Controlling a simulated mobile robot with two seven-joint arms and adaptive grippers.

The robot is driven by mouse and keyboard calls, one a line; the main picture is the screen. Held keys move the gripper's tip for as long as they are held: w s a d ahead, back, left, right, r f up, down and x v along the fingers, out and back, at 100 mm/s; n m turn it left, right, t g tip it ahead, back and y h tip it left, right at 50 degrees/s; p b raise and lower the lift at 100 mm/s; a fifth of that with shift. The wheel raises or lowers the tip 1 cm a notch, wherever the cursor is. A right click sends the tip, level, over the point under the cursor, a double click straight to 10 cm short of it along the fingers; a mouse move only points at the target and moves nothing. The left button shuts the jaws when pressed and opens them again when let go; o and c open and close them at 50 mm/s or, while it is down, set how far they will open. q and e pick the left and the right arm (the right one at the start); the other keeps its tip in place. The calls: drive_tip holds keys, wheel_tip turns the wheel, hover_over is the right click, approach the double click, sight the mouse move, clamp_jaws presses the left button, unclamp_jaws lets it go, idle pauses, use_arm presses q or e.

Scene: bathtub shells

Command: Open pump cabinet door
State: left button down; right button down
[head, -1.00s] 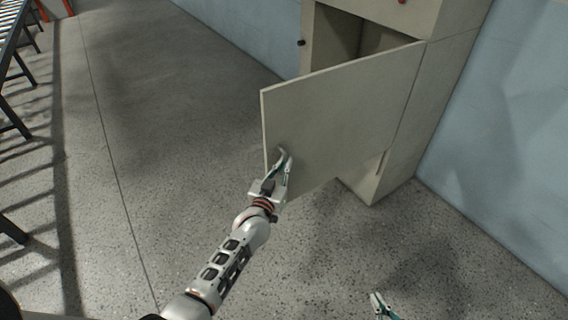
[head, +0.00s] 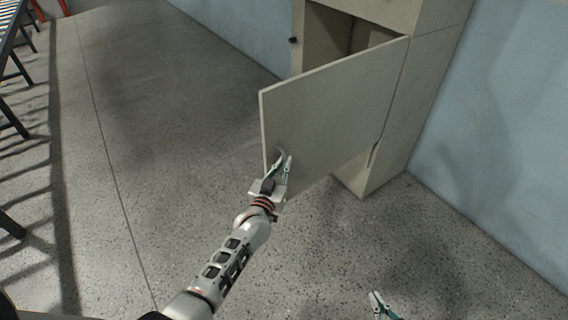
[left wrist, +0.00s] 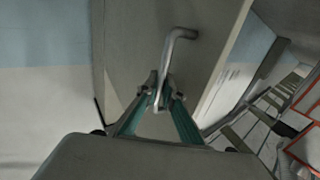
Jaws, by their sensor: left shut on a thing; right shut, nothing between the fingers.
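The pump cabinet (head: 387,165) is a grey-beige box against the blue wall. Its door (head: 335,105) stands wide open, swung out toward me, with the dark interior (head: 345,35) showing behind it. My left gripper (head: 282,160) is at the door's free edge side, shut on the bent metal door handle (head: 280,152). In the left wrist view, the fingers of the left gripper (left wrist: 160,92) close around the silver handle (left wrist: 178,45) on the door face (left wrist: 140,40). My right gripper (head: 377,300) shows only partly at the bottom edge, away from the cabinet, shut and empty.
Speckled grey floor (head: 170,120) is clear to the left of the door and in front of the cabinet. A roller conveyor (head: 12,65) with dark legs runs along the left edge. The blue wall (head: 490,130) bounds the right side.

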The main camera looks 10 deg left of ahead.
use_arm(q)
drive_tip(key=c, duration=2.5)
unclamp_jaws()
drive_tip(key=v, duration=1.2)
